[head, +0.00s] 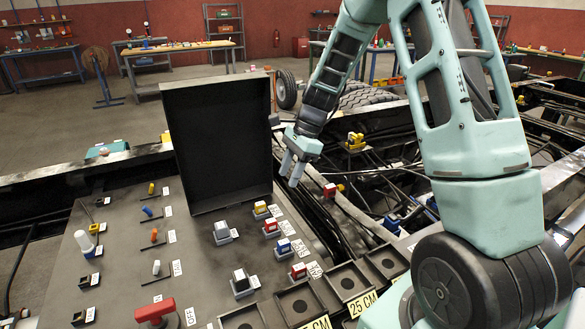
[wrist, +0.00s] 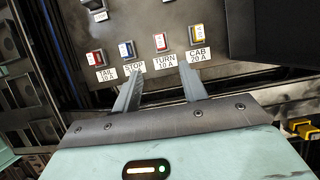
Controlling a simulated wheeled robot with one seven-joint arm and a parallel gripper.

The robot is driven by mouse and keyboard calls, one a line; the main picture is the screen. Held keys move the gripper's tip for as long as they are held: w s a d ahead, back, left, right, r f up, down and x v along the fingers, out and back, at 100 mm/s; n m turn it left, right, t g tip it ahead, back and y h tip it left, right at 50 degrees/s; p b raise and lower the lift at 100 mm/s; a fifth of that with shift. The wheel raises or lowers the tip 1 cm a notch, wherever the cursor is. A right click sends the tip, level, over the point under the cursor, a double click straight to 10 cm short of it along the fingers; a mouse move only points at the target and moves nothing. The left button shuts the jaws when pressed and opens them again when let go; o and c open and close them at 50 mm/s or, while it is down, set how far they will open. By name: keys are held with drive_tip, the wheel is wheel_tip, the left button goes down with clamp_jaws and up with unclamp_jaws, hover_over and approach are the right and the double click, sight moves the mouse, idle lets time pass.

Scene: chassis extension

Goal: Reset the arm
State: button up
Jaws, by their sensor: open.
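My arm rises on the right of the head view and bends down to my gripper (head: 292,168). The gripper hangs over the right edge of the grey panel (head: 190,262), just right of the open black lid (head: 222,140). In the wrist view the two fingers of my gripper (wrist: 160,92) are apart with nothing between them. Beyond the fingertips are the labelled fuses: the red TAIL fuse (wrist: 98,58), the blue STOP fuse (wrist: 127,50), the red TURN fuse (wrist: 160,43) and the yellow CAB fuse (wrist: 197,33).
The panel also carries small coloured switches (head: 148,211), a white knob (head: 84,243) and a red OFF handle (head: 155,311). Empty square sockets (head: 299,305) line its front right. Cables and black chassis rails lie right of the panel. Workbenches (head: 180,50) stand far behind.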

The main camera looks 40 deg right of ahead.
drive_tip(key=shift+v, duration=0.8)
drive_tip(key=s+a+r+n+g+h, duration=0.1)
drive_tip(key=s+a+n, duration=0.35)
drive_tip(key=a, duration=0.25)
drive_tip(key=s+a+r+n, duration=0.2)
drive_tip(key=s+a+n, duration=0.25)
drive_tip(key=a, duration=0.25)
drive_tip(key=s+a+r+n+g+h, duration=0.1)
drive_tip(key=s+a+n, duration=0.2)
drive_tip(key=a+n, duration=0.3)
drive_tip(key=s+a+n+h, duration=0.1)
drive_tip(key=s+a+n, duration=0.2)
drive_tip(key=s+n, duration=0.3)
drive_tip(key=s+a+n+t, duration=0.1)
drive_tip(key=s+a+n, duration=0.2)
drive_tip(key=s+n, duration=0.4)
drive_tip(key=s, duration=0.3)
drive_tip(key=shift+s+a+r+h, duration=0.2)
drive_tip(key=shift+a+h, duration=0.1)
drive_tip(key=shift+h, duration=0.1)
